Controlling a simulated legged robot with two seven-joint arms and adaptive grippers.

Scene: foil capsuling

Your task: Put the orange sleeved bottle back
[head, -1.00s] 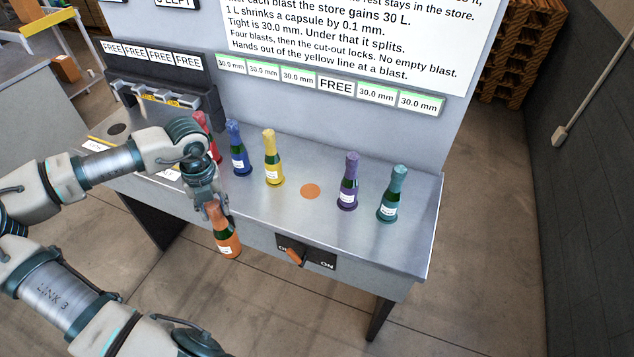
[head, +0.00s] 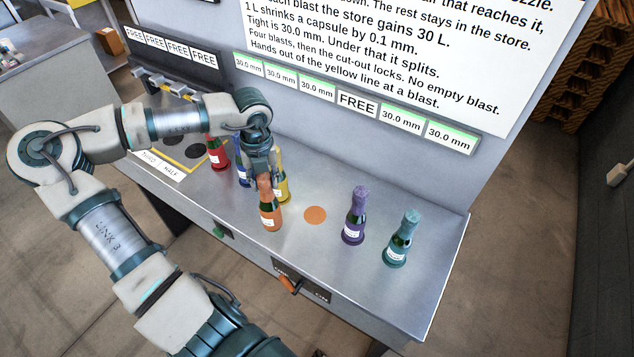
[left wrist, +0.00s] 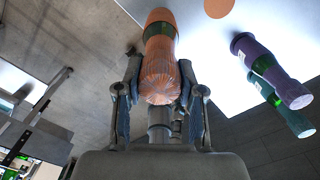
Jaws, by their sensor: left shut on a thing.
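In the left wrist view the orange sleeve (left wrist: 160,72) sits between the two fingers (left wrist: 157,95). An empty orange round spot (head: 315,215) lies on the counter just right of the bottle, under the FREE label (head: 357,104). My right gripper is not in view.
Purple (head: 355,215) and teal (head: 402,240) bottles stand right of the spot. Yellow (head: 283,186), blue (head: 242,174) and red (head: 218,153) bottles stand left, partly behind my gripper. A lever switch (head: 289,284) is on the counter's front face.

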